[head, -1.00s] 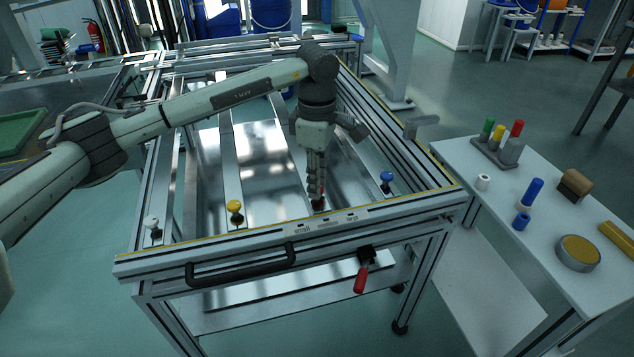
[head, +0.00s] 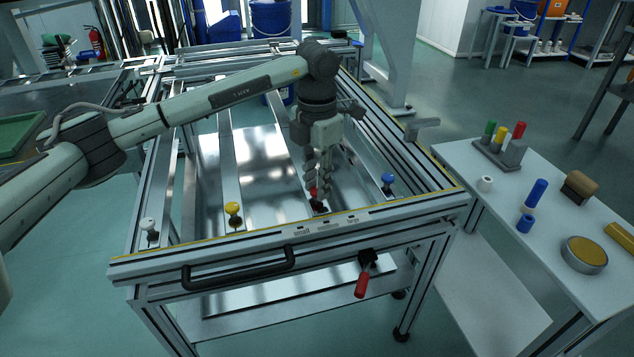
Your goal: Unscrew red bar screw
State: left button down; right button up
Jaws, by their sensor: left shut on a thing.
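The red bar screw (head: 314,193) stands on its bar near the front rail of the frame, with a black base below its red head. My left gripper (head: 317,188) points straight down over it, with its fingers around the red head and shut on it. The fingers hide part of the head. A white screw (head: 148,225), a yellow screw (head: 233,209) and a blue screw (head: 388,180) stand on the other bars along the same front side. My right gripper is out of view.
The metal frame's front rail (head: 200,245) has a black handle (head: 240,268) and a red-handled clamp (head: 361,284). A white side table (head: 480,215) at the right holds coloured cylinders, a brown block (head: 578,186) and a round tin (head: 584,254).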

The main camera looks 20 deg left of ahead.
pick_arm(q)
jog(key=n, duration=0.3)
jog(key=shift+n, duration=0.3)
jog(key=n, duration=0.3)
jog(key=shift+n, duration=0.3)
jog(key=n, duration=0.2)
jog(key=shift+n, duration=0.4)
jog(key=n, duration=0.3)
jog(key=shift+n+p, duration=0.3)
jog(key=shift+p, duration=0.05)
jog(key=n, duration=0.3)
jog(key=shift+n+p, duration=0.3)
jog(key=shift+p, duration=0.05)
jog(key=n+p, duration=0.1)
jog(key=n, duration=0.2)
jog(key=shift+n+p, duration=0.3)
jog(key=shift+n, duration=1.4)
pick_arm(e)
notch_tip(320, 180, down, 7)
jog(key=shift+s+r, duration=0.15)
pick_arm(q)
jog(key=shift+n, duration=0.3)
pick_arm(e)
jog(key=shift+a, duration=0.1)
